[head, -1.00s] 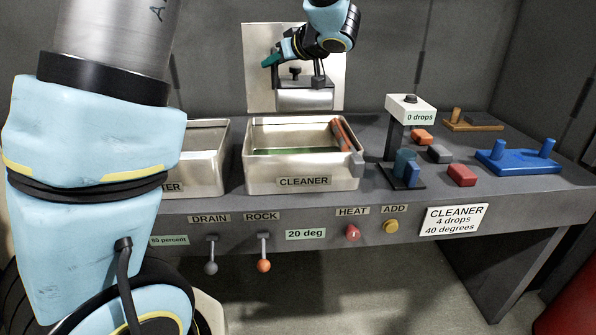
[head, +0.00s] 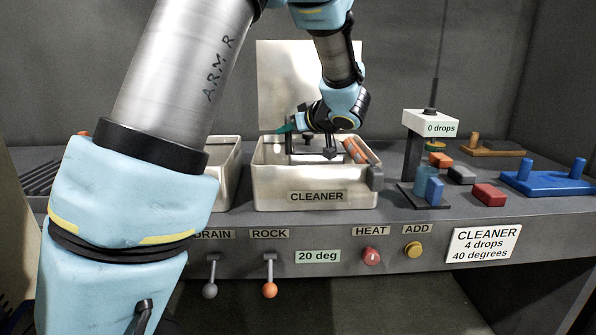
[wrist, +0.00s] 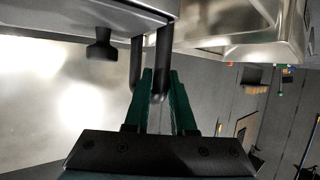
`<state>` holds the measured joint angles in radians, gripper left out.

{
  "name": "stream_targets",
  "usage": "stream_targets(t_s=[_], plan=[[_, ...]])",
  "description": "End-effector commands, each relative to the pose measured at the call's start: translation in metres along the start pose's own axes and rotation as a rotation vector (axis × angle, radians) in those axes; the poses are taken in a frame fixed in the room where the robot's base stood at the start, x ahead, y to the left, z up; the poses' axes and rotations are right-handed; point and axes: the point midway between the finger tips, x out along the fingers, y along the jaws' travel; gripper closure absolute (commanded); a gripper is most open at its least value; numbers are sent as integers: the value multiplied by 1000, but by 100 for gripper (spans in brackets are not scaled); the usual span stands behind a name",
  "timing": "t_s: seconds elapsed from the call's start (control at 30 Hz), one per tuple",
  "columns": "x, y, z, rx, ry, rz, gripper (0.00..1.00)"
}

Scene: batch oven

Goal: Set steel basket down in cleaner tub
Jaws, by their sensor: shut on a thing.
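The cleaner tub (head: 272,188) is a steel tub with a CLEANER label, standing at the middle of the counter in the head view. My gripper (head: 290,130) is over the tub, at its back part. Its green fingers (wrist: 160,95) are shut on the dark handle of the steel basket (wrist: 80,12) in the wrist view. In the head view the basket is mostly sunk behind the tub's front wall, with only its top and a dark knob showing. Whether the basket touches the tub's floor is hidden.
A second steel tub (head: 228,170) stands to the left, partly behind my arm. An orange and grey piece (head: 357,152) sits on the cleaner tub's right rim. A drop dispenser (head: 430,123), coloured blocks and a blue tray (head: 550,180) stand to the right. A steel panel (head: 285,75) rises behind.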

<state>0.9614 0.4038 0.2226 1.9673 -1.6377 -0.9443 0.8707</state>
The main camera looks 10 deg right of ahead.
Motion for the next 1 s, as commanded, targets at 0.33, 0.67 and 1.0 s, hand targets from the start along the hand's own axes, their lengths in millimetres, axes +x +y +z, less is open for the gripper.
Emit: stream_targets(t_s=[0.33, 0.67, 1.0], plan=[[16, 0, 38, 2, 1, 0, 100], [26, 1, 63, -3, 1, 1, 100], [27, 1, 66, -1, 0, 1, 72]])
